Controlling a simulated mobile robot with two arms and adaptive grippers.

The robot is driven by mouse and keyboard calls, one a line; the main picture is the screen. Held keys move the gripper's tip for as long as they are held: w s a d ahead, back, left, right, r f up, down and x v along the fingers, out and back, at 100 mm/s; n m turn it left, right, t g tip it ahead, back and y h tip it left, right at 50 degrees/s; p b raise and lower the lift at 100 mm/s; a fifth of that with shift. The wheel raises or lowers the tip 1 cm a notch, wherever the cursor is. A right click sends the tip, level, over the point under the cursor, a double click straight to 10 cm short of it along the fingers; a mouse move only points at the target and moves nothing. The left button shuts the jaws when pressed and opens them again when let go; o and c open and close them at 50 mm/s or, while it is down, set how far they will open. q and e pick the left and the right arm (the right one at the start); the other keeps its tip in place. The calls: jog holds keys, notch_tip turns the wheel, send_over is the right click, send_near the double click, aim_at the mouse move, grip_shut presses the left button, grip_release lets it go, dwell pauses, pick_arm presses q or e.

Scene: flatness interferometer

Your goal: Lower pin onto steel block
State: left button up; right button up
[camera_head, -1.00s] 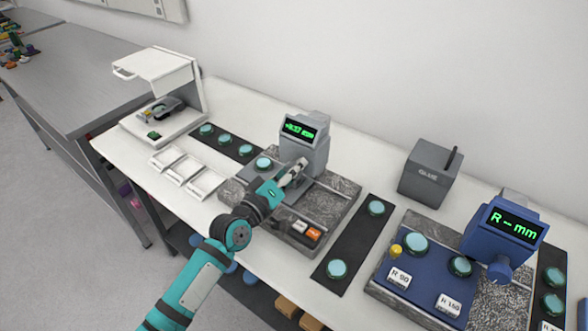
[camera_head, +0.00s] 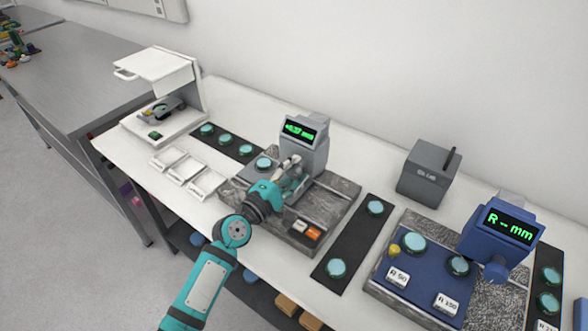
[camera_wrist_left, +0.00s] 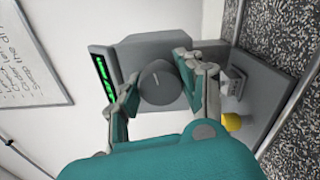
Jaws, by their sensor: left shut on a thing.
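The grey gauge (camera_head: 303,145) with a green display stands on a speckled stone slab (camera_head: 335,200). Its round dark grey knob (camera_wrist_left: 158,84) sits between the fingers in the left wrist view. My left gripper (camera_head: 292,170) is shut on this knob at the front of the gauge. A small metallic block (camera_wrist_left: 232,80), which may be the steel block, lies beside the fingers in the left wrist view, close to a yellow knob (camera_wrist_left: 232,122). The pin is hidden in the head view, and I cannot tell whether it touches the block. My right gripper is not in view.
A blue gauge (camera_head: 503,235) stands at the right. Dark mats (camera_head: 355,238) hold blue-green discs. White trays (camera_head: 185,172) lie left of the slab. A grey glue box (camera_head: 428,172) stands at the back. White table is free behind the slab.

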pick_arm(q)
jog(key=shift+f+n, duration=0.1)
jog(key=shift+n, duration=0.3)
jog(key=o, duration=1.2)
jog(key=shift+s+a, duration=0.2)
jog(key=shift+s, duration=0.05)
jog(key=v, duration=1.1)
jog(key=shift+s+a, duration=0.1)
jog(key=shift+s, duration=0.1)
